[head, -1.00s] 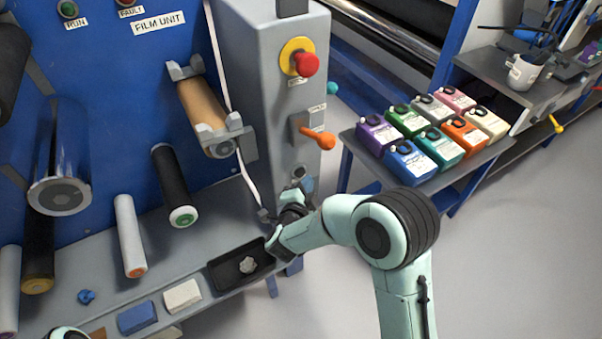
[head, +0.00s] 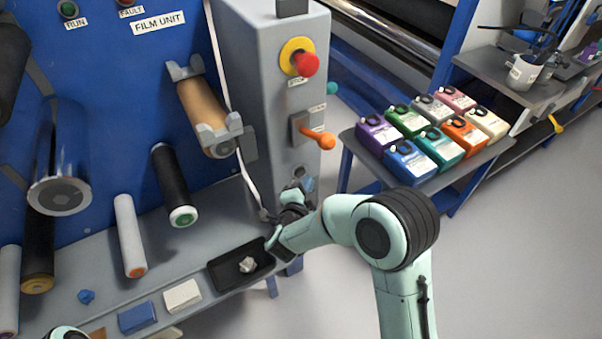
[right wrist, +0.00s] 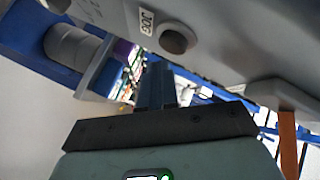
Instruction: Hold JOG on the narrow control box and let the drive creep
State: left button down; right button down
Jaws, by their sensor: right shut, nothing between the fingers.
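The narrow control box (head: 260,100) is a tall grey cabinet right of the blue film unit. Its front carries a red stop knob (head: 306,64) on a yellow ring and an orange-handled lever (head: 322,139). In the right wrist view, a JOG label (right wrist: 147,22) sits beside a round, dark-centred JOG button (right wrist: 173,40). My right gripper (right wrist: 155,85) is shut and empty, below and slightly left of the button in that view. No contact is visible. In the head view my right gripper (head: 297,192) is low at the box's front, partly hidden by its wrist. My left gripper is out of view.
A black tray (head: 222,282) with a crumpled white piece lies on the ledge by my right forearm. Several rollers stick out of the blue panel (head: 110,90). A side table (head: 368,152) with coloured jugs stands to the right. The floor at lower right is clear.

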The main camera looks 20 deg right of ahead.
jog(key=shift+w, duration=0.15)
jog(key=shift+w, duration=0.25)
jog(key=shift+w+a, duration=0.1)
jog(key=shift+w, duration=0.35)
dwell(2.2)
jog(key=shift+s, duration=0.15)
dwell(1.1)
jog(key=shift+s+b, duration=0.5)
jog(key=shift+s, duration=0.2)
jog(key=s, duration=0.1)
jog(key=s+b, duration=0.1)
jog(key=s, duration=0.3)
jog(key=shift+d, duration=0.25)
